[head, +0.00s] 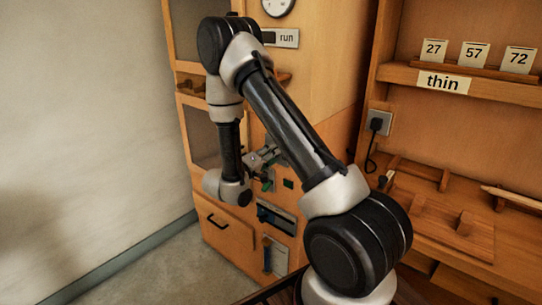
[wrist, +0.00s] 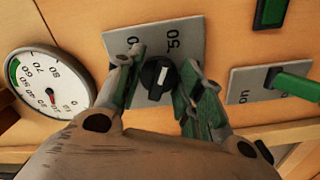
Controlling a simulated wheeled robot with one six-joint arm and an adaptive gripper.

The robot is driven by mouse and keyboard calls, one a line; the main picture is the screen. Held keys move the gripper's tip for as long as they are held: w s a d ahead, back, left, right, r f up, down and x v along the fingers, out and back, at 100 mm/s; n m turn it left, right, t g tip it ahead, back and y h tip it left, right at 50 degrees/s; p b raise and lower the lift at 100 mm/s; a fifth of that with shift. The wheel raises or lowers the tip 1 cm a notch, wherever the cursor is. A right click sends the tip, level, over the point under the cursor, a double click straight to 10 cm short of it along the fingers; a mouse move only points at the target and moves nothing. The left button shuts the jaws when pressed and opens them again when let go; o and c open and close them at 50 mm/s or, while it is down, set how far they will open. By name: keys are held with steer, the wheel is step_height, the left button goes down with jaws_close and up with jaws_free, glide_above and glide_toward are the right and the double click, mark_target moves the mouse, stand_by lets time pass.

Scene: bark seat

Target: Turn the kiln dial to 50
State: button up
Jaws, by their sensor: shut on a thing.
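The kiln dial (wrist: 158,78) is a round black knob with a white line, on a grey plate (wrist: 195,38) marked 0 and 50. The line runs roughly up and down in the wrist view, its upper end leaning toward the 50. I cannot tell which end is the pointer. My gripper (wrist: 160,75) has a green-padded finger on each side of the knob and is shut on it. In the head view my gripper (head: 262,162) is at the wooden cabinet front, and the dial is hidden there.
A round white gauge (wrist: 50,82) with a red needle is left of the dial. A green lever (wrist: 296,86) on a plate reading "on" is to the right, below a green block (wrist: 270,12). In the head view, a shelf (head: 460,84) with number cards stands at right.

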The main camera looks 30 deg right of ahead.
steer(key=shift+s+f+m, duration=0.1)
steer(key=shift+m, duration=0.3)
steer(key=o, duration=1)
steer(key=shift+a, duration=0.1)
steer(key=v, duration=1.2)
